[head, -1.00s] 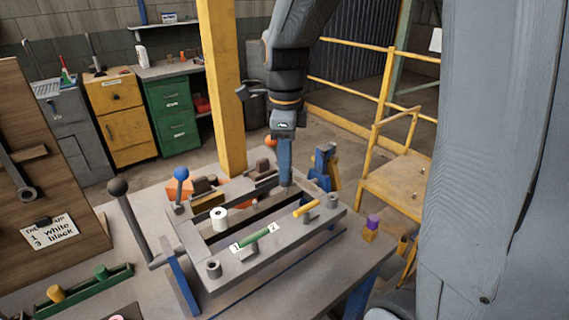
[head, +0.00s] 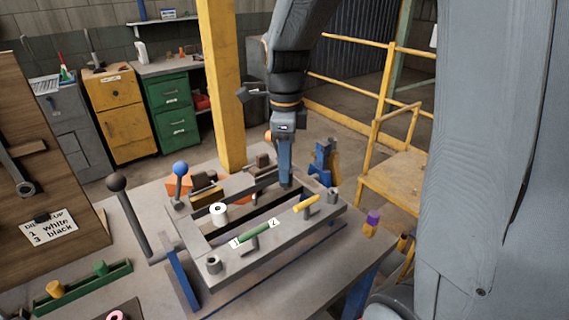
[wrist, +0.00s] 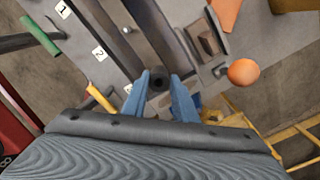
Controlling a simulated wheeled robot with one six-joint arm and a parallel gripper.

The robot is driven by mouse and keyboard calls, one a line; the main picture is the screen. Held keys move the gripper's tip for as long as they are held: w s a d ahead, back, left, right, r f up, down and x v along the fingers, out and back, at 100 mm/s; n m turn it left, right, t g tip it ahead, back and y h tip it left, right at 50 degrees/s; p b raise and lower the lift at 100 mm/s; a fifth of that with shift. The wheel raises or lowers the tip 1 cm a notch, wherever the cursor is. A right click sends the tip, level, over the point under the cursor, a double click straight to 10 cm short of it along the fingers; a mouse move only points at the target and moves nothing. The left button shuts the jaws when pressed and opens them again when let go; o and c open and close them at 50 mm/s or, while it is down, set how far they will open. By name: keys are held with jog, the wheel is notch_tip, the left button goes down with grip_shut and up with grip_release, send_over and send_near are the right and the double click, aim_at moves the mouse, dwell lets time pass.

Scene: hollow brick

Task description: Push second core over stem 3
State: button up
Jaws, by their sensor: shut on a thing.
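My gripper (head: 287,184) points straight down at the right end of the slot in the grey mould frame (head: 250,262). In the wrist view its blue fingers (wrist: 160,90) are shut on a dark round core (wrist: 158,78), low in the slot. The core is mostly hidden by the fingers in the head view. I cannot tell how far it is over stem 3, which is hidden. A white core (head: 219,213) stands upright at the slot's left end. Labels 1 and 2 show on the front rail; a label 3 is not readable.
A green handle (head: 255,233) and a yellow handle (head: 306,203) stick up from the front rail. A blue-knobbed lever (head: 180,172) and a black-knobbed lever (head: 117,185) stand at the left. A sign (head: 48,228) reads white for 1, black for 3.

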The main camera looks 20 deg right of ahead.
jog(key=shift+f, duration=0.75)
jog(key=o, duration=1.1)
notch_tip(320, 180, up, 8)
jog(key=shift+f+b, duration=0.1)
jog(key=shift+b, duration=0.95)
